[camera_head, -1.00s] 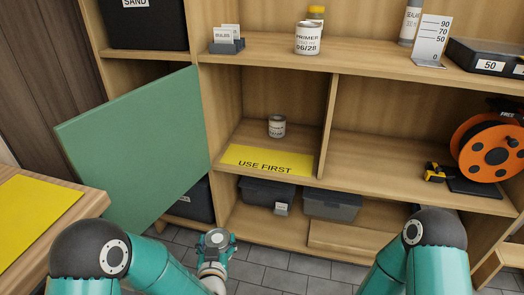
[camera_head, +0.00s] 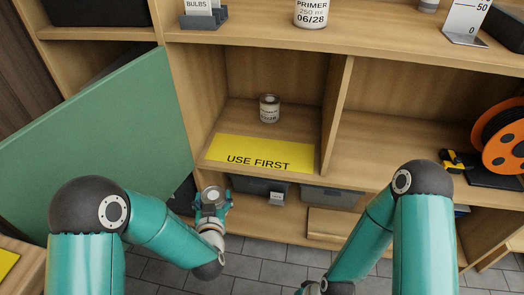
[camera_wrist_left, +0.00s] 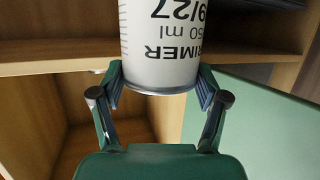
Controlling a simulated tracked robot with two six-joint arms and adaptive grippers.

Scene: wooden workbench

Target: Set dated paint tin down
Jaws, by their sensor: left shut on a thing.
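My left gripper (camera_head: 212,205) is shut on a paint tin, whose lid (camera_head: 211,194) faces up in the head view. In the left wrist view the white tin (camera_wrist_left: 163,45) sits between both fingers; its label appears upside down, reading PRIMER, 50 ml and 9/27, partly cut off. It is held in front of the shelf, below left of the yellow USE FIRST strip (camera_head: 260,152). A smaller-looking dated tin (camera_head: 269,109) stands behind that strip. Another tin marked PRIMER 06/28 (camera_head: 311,13) stands on the upper shelf. My right gripper (camera_head: 312,288) barely shows at the bottom edge.
An open green door (camera_head: 100,150) stands left of the compartment. An upright divider (camera_head: 337,115) bounds it on the right. Grey bins (camera_head: 330,196) sit below. The shelf beside the standing tin is clear.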

